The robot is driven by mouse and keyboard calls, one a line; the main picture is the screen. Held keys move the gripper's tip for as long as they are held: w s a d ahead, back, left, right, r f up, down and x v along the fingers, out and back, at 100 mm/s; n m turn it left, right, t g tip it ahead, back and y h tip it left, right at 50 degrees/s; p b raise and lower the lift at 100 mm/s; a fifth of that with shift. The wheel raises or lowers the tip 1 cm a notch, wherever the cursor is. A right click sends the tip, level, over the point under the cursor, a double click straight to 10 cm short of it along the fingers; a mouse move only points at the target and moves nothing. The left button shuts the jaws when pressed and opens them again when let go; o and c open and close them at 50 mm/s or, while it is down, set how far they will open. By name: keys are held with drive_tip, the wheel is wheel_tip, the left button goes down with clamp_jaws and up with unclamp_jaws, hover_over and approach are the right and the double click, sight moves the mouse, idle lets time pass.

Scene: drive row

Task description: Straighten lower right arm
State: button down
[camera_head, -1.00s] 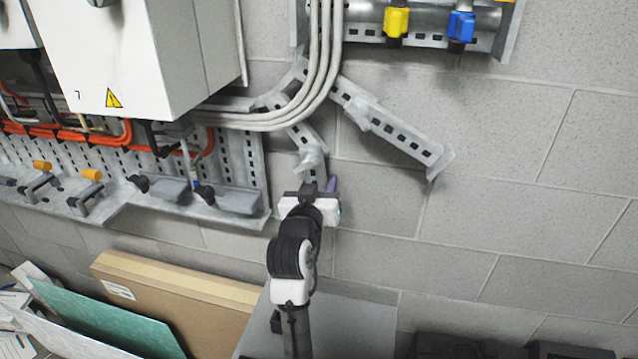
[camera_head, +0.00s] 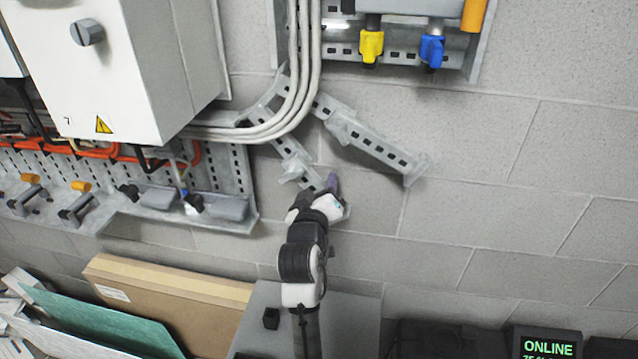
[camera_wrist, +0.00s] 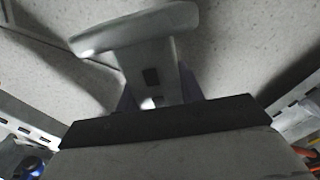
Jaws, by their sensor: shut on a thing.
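A grey slotted metal bracket on the wall has two arms that run down to the right. The longer upper one (camera_head: 375,146) ends in a plate and is free. The shorter lower one (camera_head: 290,152) has a joint, and its end piece (camera_head: 312,180) turns there toward the lower right, flatter than the part above. My gripper (camera_head: 327,188), with purple fingers, is shut on this end piece. In the wrist view the end piece (camera_wrist: 152,62) stands between the fingers, with slots and a wide end plate. The gripped part is partly hidden.
Grey cables (camera_head: 300,95) pass over the bracket's top. A white cabinet (camera_head: 120,70) and a grey perforated panel (camera_head: 232,180) stand to the left. Yellow (camera_head: 371,46) and blue (camera_head: 432,50) valves hang above. A cardboard box (camera_head: 165,300) leans below. The wall to the right is clear.

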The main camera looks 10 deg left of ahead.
drive_tip(key=shift+d, duration=0.1)
idle(0.3)
drive_tip(key=c, duration=0.9)
unclamp_jaws()
drive_tip(key=shift+s, duration=0.1)
